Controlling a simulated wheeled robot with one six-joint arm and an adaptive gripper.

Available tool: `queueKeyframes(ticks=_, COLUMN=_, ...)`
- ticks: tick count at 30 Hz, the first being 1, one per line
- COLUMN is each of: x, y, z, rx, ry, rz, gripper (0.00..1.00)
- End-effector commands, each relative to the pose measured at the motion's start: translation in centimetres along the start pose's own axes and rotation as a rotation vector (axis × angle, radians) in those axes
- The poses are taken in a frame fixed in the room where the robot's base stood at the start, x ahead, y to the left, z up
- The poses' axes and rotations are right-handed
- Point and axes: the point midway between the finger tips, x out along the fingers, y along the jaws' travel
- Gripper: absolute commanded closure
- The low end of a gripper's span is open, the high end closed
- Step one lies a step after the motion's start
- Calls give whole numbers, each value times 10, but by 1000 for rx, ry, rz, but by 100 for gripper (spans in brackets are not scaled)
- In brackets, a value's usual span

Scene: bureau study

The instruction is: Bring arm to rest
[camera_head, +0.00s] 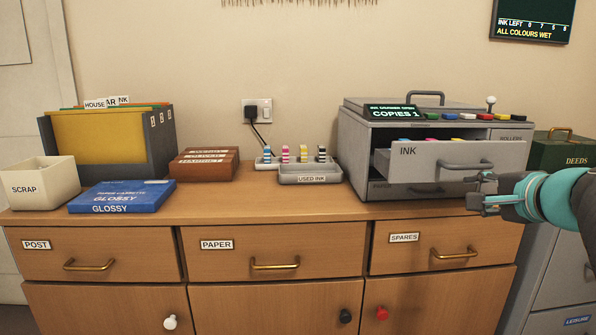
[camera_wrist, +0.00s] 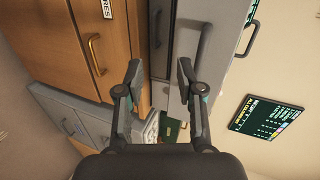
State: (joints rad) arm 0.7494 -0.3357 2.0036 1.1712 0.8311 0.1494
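My gripper (camera_head: 483,189) is at the right in the head view, in front of the grey printer (camera_head: 357,140) and close to the right end of its drawer handle. The fingers are apart with nothing between them. The wrist view also shows my gripper (camera_wrist: 160,78) open and empty. The printer's INK drawer (camera_head: 425,160) is pulled out, with coloured cartridges partly visible inside. The printer's display (camera_head: 394,112) reads "COPIES 1", with a small line above that seems to say the ink drawer is open. Whether a finger touches the handle, I cannot tell.
The wooden bureau (camera_head: 275,237) has shut POST, PAPER and SPARES drawers with brass handles. On top are a SCRAP bin (camera_head: 40,188), a blue GLOSSY box (camera_head: 122,196) and a USED INK tray (camera_head: 311,178). A green DEEDS box (camera_head: 562,155) stands behind my arm. A wall screen (camera_head: 533,20) reads "ALL COLOURS WET".

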Motion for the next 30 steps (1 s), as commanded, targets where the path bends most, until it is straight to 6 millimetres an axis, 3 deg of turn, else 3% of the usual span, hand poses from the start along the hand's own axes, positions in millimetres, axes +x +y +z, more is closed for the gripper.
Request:
queueKeyframes(ticks=3, x=19, y=38, z=40, rx=-118, ry=-59, rz=154, gripper=63)
queueKeyframes(ticks=8, x=26, y=90, z=91, rx=-354, ry=-137, rz=339, gripper=63)
queueKeyframes(ticks=11, x=11, y=115, z=126, rx=-554, ry=-207, rz=420, gripper=63)
queueKeyframes(ticks=16, x=-39, y=159, z=181, rx=-942, ry=-369, rz=507, gripper=63)
queueKeyframes(ticks=22, x=-83, y=201, z=203, rx=-1284, ry=-496, rz=560, gripper=63)
queueKeyframes(ticks=30, x=-96, y=218, z=206, rx=-1408, ry=-536, rz=581, gripper=63)
